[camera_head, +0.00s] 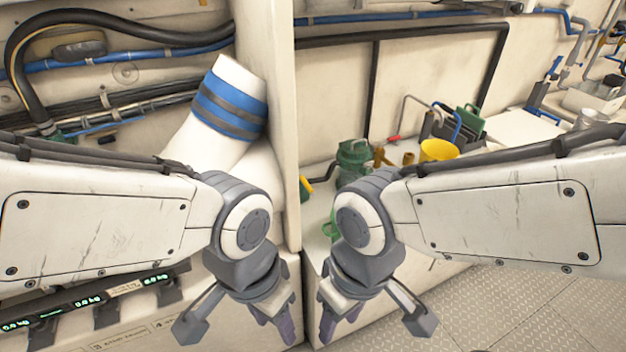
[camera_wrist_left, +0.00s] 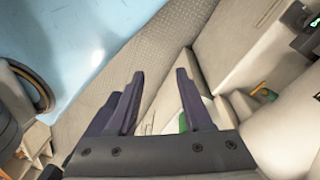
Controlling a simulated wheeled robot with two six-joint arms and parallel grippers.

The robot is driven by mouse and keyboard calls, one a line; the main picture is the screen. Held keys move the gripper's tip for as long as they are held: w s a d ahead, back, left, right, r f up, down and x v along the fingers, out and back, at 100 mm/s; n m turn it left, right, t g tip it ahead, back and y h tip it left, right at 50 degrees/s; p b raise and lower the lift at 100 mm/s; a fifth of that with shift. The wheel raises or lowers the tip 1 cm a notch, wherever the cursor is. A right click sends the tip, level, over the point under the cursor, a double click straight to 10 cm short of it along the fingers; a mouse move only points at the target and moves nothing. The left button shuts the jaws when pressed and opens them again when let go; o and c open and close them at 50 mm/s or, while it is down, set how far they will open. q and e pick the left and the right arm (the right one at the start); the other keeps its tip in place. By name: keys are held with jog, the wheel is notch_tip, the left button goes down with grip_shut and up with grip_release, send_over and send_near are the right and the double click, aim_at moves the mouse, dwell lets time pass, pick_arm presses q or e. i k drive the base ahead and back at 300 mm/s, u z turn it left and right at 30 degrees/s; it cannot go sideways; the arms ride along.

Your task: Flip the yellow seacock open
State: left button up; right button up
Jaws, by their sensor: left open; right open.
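A small yellow-ended lever (camera_head: 307,186) with a dark stem shows just right of the upright white partition, beside green fittings; it may be the seacock's handle, but its body and exact position are unclear. A small yellow piece (camera_wrist_left: 262,90) shows at the right in the left wrist view; I cannot tell whether it is the same part. My left gripper (camera_head: 282,322) is open and empty, low in front of the partition and apart from the lever; its spread fingers also show in the left wrist view (camera_wrist_left: 160,82). My right gripper (camera_head: 339,320) is open and empty, below the lever and to its right.
The white partition (camera_head: 268,60) divides the bay at left, with its thick white blue-banded hose (camera_head: 232,100), from the shelf at right. A green canister (camera_head: 354,160) and a yellow cup (camera_head: 438,150) stand there. Patterned floor (camera_head: 520,300) is clear at lower right.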

aim_at(303, 178)
jog(key=k, duration=1.3)
jog(key=z, duration=0.75)
jog(key=i, duration=1)
jog(key=z, duration=0.45)
jog(key=i, duration=0.75)
jog(key=u, duration=0.8)
jog(key=i, duration=0.7)
jog(key=u, duration=0.6)
